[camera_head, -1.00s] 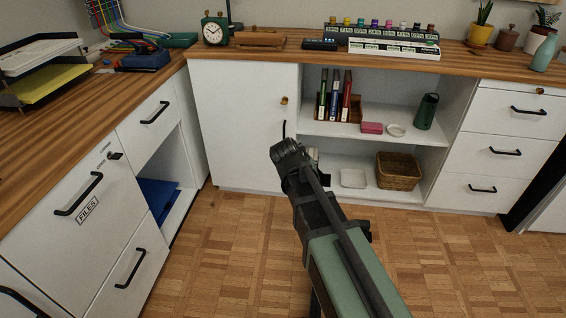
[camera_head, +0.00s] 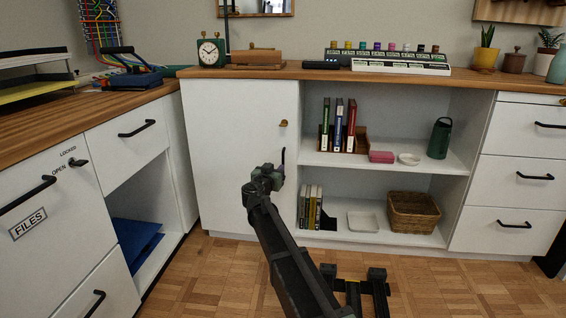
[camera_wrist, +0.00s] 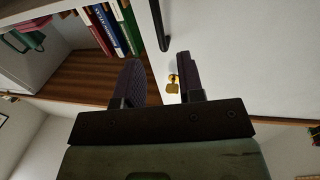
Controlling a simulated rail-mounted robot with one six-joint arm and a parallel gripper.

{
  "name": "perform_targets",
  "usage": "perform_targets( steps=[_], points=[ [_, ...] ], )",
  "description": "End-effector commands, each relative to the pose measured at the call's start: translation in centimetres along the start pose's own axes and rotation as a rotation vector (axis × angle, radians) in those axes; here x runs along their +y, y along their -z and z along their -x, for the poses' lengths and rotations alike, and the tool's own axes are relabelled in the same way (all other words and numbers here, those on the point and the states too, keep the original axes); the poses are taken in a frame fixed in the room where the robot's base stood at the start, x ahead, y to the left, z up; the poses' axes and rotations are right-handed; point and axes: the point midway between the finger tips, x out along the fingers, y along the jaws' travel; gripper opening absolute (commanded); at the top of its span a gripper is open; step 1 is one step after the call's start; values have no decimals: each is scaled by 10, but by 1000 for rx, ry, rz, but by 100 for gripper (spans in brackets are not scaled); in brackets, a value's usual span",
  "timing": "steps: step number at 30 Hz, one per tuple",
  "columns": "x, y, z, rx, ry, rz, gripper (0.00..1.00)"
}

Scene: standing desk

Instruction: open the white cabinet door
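The white cabinet door (camera_head: 237,150) is shut, left of the open shelves. Its black vertical handle (camera_head: 283,157) is near its right edge, with a brass key or knob (camera_head: 284,123) above. My gripper (camera_head: 264,177) is in front of the door near the handle's lower end, which it partly hides. In the wrist view my gripper (camera_wrist: 158,73) is open, its two dark fingers apart and nothing held. There the black handle (camera_wrist: 158,24) lies beyond the fingertips, roughly in line with the gap. The brass piece (camera_wrist: 172,84) shows near the right finger.
Open shelves right of the door hold binders (camera_head: 337,125), books (camera_head: 310,206), a green bottle (camera_head: 440,138) and a wicker basket (camera_head: 413,212). White drawers (camera_head: 517,181) stand at the right. A file cabinet (camera_head: 45,220) stands at the left.

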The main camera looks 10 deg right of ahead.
Motion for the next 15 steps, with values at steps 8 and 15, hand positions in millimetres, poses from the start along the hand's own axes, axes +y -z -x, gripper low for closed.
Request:
perform_targets(
  steps=[8, 15],
  points=[
    [-2, 0, -67, -1, -2, 1, 35],
    [0, 0, -84, -1, 0, 1, 35]
  ],
)
